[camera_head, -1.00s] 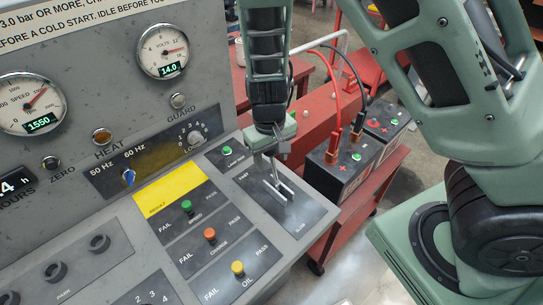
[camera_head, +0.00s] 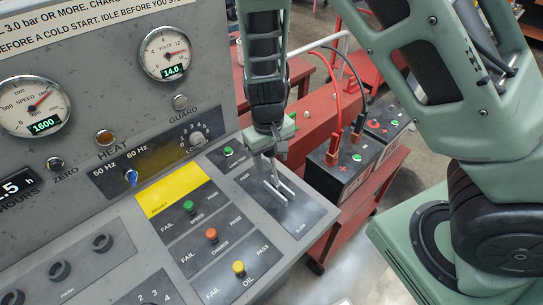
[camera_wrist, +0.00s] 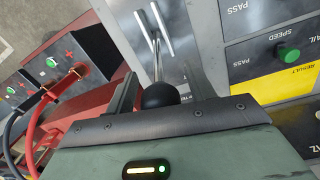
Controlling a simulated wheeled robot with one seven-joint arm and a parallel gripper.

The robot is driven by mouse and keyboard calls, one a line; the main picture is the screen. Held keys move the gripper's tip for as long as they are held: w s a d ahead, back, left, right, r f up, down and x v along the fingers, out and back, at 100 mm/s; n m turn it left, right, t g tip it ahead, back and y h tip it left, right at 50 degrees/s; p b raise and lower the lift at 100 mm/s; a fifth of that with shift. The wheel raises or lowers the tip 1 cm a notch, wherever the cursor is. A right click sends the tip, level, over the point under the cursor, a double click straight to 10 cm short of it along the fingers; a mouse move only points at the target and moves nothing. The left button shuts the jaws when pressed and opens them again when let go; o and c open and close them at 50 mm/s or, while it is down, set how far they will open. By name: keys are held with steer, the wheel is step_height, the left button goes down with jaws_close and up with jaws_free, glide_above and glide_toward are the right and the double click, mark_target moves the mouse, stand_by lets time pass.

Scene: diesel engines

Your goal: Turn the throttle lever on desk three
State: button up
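The throttle lever (camera_head: 274,172) is a thin metal rod in a slotted dark plate marked FAST at the far end and SLOW at the near end, on the sloped right part of the grey desk. Its black ball knob (camera_wrist: 160,96) shows in the wrist view, between the two dark fingers of my gripper (camera_head: 268,150). The fingers stand apart on either side of the knob, with narrow gaps visible. In the head view my gripper hides the knob. The lever stands toward the FAST end. The speed gauge (camera_head: 36,104) reads 1600.
Green (camera_head: 189,206), orange (camera_head: 211,235) and yellow (camera_head: 238,268) buttons lie left of the lever. Red benches and black batteries (camera_head: 340,165) with red and black cables stand to the right. The grey gauge panel (camera_head: 110,70) rises at the left.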

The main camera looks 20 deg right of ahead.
step_height(320, 180, up, 17)
steer(key=a, duration=0.1)
steer(key=shift+w+r+b, duration=0.2)
steer(key=shift+b, duration=0.1)
stand_by(0.4)
stand_by(0.3)
steer(key=s+a+f+n+b, duration=0.2)
steer(key=s+f+n+b, duration=0.1)
steer(key=s, duration=0.7)
steer(key=s+a+f+n+y+b, duration=0.1)
steer(key=s+a+f+n+b, duration=0.2)
steer(key=s, duration=0.7)
steer(key=shift+s+a+f, duration=0.2)
steer(key=shift+f, duration=0.05)
stand_by(3.9)
